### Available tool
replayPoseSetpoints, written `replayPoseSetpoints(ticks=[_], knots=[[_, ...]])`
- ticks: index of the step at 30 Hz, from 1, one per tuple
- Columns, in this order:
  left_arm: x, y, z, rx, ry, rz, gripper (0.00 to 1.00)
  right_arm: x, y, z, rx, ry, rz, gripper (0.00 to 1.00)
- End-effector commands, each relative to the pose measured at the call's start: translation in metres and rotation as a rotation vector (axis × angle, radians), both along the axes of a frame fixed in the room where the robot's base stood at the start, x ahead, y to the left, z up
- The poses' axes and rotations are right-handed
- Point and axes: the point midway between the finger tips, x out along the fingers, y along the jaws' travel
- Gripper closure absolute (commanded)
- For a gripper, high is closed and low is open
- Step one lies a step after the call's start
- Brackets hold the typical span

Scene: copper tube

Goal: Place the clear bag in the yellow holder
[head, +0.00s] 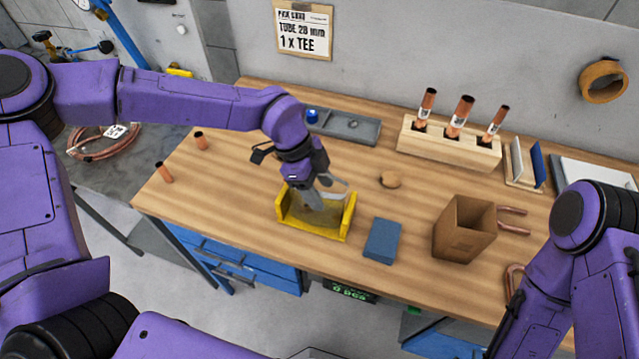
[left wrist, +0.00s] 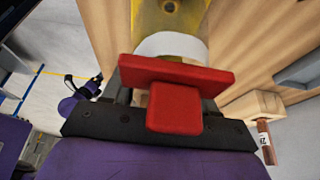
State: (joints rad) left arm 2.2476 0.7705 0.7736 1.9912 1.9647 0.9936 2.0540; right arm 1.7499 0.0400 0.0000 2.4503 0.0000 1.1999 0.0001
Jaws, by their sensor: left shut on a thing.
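The yellow holder (head: 328,234) sits on the wooden bench near its front edge, with raised sides. My left gripper (head: 318,190) points down into it from above. It is shut on the clear bag (head: 328,204), a pale, see-through piece between the holder's sides. The gripper hides part of the bag, and I cannot tell whether the bag touches the holder's base. In the left wrist view, a whitish part of the bag (left wrist: 170,46) shows beyond my red finger pads, with the yellow holder (left wrist: 195,12) behind it. My right gripper is out of view.
A blue block (head: 382,241) lies just right of the holder, and an open cardboard box (head: 464,229) stands farther right. A wooden rack (head: 448,146) with three copper tubes is behind. A grey tray (head: 358,127) lies behind the holder. Two copper fittings (head: 164,172) stand left, with clear bench between.

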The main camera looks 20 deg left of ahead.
Motion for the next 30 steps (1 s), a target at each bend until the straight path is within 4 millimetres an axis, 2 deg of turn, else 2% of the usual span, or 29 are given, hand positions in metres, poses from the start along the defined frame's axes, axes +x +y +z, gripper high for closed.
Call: replayPoseSetpoints(ticks=[6,7,9,17,20,23,30], knots=[[0.0,0.0,-0.004,0.001,0.001,-0.001,0.88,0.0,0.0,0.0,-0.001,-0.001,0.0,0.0],[0.0,0.0,-0.004,0.001,0.001,-0.002,0.33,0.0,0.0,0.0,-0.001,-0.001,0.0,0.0],[0.0,0.0,-0.004,0.001,0.001,-0.002,0.17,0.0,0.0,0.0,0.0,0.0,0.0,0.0],[0.0,0.0,-0.002,0.0,-0.001,-0.002,0.17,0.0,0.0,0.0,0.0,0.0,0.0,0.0],[0.001,0.003,0.005,-0.001,-0.004,-0.001,0.17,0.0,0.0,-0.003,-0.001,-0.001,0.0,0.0],[0.002,0.01,0.023,-0.003,-0.007,0.001,0.17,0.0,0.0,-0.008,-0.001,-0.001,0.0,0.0],[0.003,0.034,0.079,-0.002,-0.006,0.0,0.17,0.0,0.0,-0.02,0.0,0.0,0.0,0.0]])
